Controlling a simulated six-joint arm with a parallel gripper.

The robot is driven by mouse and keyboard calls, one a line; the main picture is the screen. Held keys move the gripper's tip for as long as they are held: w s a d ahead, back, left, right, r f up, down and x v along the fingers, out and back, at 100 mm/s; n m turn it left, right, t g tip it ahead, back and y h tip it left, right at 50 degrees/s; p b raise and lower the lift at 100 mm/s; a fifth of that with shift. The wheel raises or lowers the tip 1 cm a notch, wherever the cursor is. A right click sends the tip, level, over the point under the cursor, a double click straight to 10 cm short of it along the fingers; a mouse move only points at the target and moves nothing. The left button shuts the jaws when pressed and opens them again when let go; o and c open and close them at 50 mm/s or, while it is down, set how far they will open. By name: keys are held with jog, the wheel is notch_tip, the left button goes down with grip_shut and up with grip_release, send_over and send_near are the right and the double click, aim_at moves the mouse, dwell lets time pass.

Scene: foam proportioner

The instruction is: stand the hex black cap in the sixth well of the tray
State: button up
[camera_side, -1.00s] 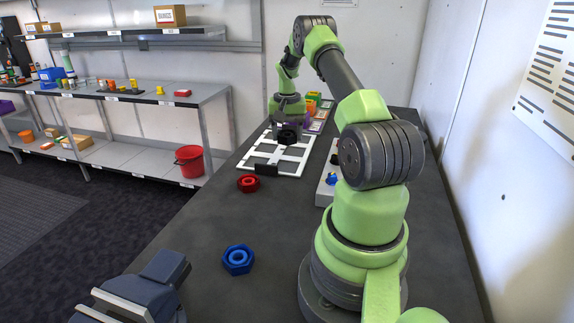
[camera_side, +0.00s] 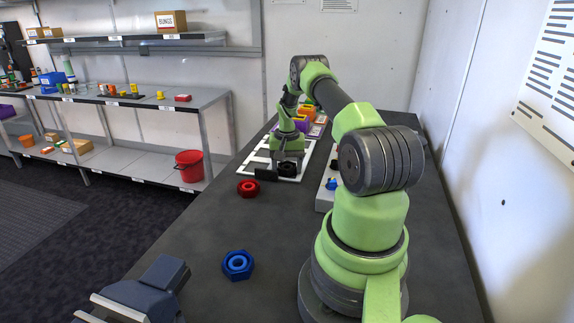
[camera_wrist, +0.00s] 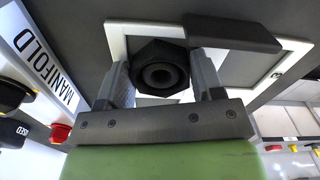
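The hex black cap (camera_wrist: 158,68) sits between the two fingers of my gripper (camera_wrist: 163,82) in the wrist view, its round hole facing the camera. The fingers are shut on its sides. In the side view the cap (camera_side: 287,169) hangs under my gripper (camera_side: 290,160), at the near end of the white tray (camera_side: 258,157). The tray's frame (camera_wrist: 118,42) shows behind the cap in the wrist view. The cap looks close over a near well, but I cannot tell whether it touches the tray. My gripper hides part of the tray.
A black block (camera_side: 266,174) lies on the tray's near edge, close beside the cap; it also shows in the wrist view (camera_wrist: 232,32). A red hex piece (camera_side: 248,188) and a blue one (camera_side: 238,265) lie nearer. A panel marked MANIFOLD (camera_wrist: 42,58) stands on the other side.

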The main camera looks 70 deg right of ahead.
jog(key=o, duration=0.3)
notch_tip(320, 180, up, 12)
jog(key=w+a+r+n+t, duration=0.25)
jog(key=w+a+r, duration=0.35)
jog(key=a+r, duration=0.7)
jog(key=s+a+r+n+t, duration=0.2)
jog(key=s+a+r+n, duration=0.15)
jog(key=a, duration=0.65)
jog(key=s+a+r+n+t, duration=0.1)
jog(key=s+a+r+n, duration=0.2)
jog(key=a, duration=0.7)
jog(key=s+a+f+n+t+y, duration=0.1)
jog(key=s+a+y, duration=0.1)
jog(key=s+a, duration=0.3)
jog(key=shift+s+a+n+t, duration=0.15)
jog(key=shift+s+n+t, duration=0.2)
jog(key=shift+s, duration=0.55)
